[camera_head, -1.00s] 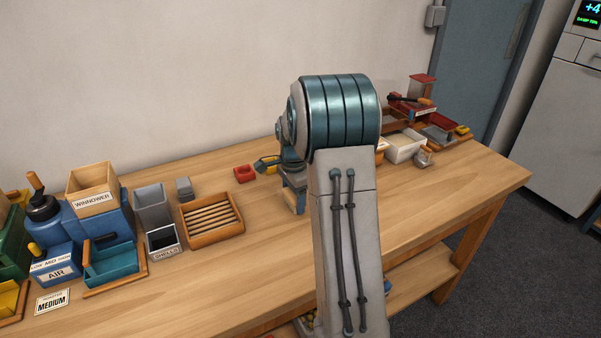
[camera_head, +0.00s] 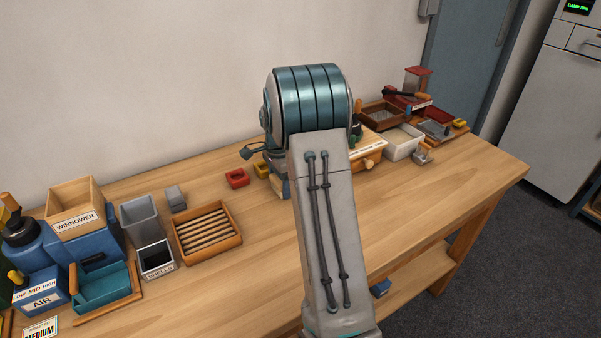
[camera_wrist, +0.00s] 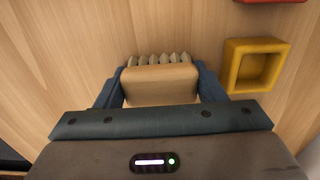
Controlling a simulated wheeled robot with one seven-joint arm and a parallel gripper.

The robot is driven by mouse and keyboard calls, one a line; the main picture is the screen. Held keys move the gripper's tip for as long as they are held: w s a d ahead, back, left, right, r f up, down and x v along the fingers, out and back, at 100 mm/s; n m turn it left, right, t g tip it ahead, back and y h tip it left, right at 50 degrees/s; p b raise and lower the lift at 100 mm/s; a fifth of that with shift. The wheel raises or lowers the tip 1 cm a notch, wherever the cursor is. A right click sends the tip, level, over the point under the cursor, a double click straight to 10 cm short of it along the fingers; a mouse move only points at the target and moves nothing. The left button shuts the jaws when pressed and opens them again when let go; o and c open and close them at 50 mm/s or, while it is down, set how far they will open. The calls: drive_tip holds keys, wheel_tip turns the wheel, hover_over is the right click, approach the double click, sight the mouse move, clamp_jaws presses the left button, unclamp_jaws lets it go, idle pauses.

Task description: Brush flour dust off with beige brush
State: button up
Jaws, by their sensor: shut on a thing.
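In the wrist view, my gripper (camera_wrist: 160,88) is shut on the beige brush (camera_wrist: 160,82), with a blue finger on each side of its block-shaped body. A row of pale bristle tufts shows along the far edge of the brush. Bare wood table lies beyond the bristles; I cannot tell whether they touch it. No flour dust can be made out. In the head view, my arm hides most of the gripper and the brush.
A yellow square holder (camera_wrist: 254,66) sits right of the brush, with a red holder (camera_head: 237,178) nearby. A slatted wooden tray (camera_head: 207,232), shells bin (camera_head: 157,258) and winnower (camera_head: 77,207) stand left. A white tray (camera_head: 402,143) stands right. The front middle table (camera_head: 262,275) is clear.

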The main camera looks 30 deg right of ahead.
drive_tip(key=shift+w, duration=0.4)
drive_tip(key=shift+w+r+p, duration=0.25)
drive_tip(key=shift+r+p, duration=0.05)
drive_tip(key=shift+p, duration=0.1)
drive_tip(key=r, duration=0.1)
drive_tip(key=r+p, duration=0.1)
drive_tip(key=shift+s+r, duration=0.2)
drive_tip(key=shift+r, duration=0.2)
drive_tip(key=shift+w+a+r+p, duration=0.1)
drive_tip(key=shift+r+p, duration=0.5)
drive_tip(key=shift+r, duration=0.05)
drive_tip(key=shift+r+p, duration=1.15)
drive_tip(key=shift+r, duration=0.65)
drive_tip(key=shift+f, duration=0.1)
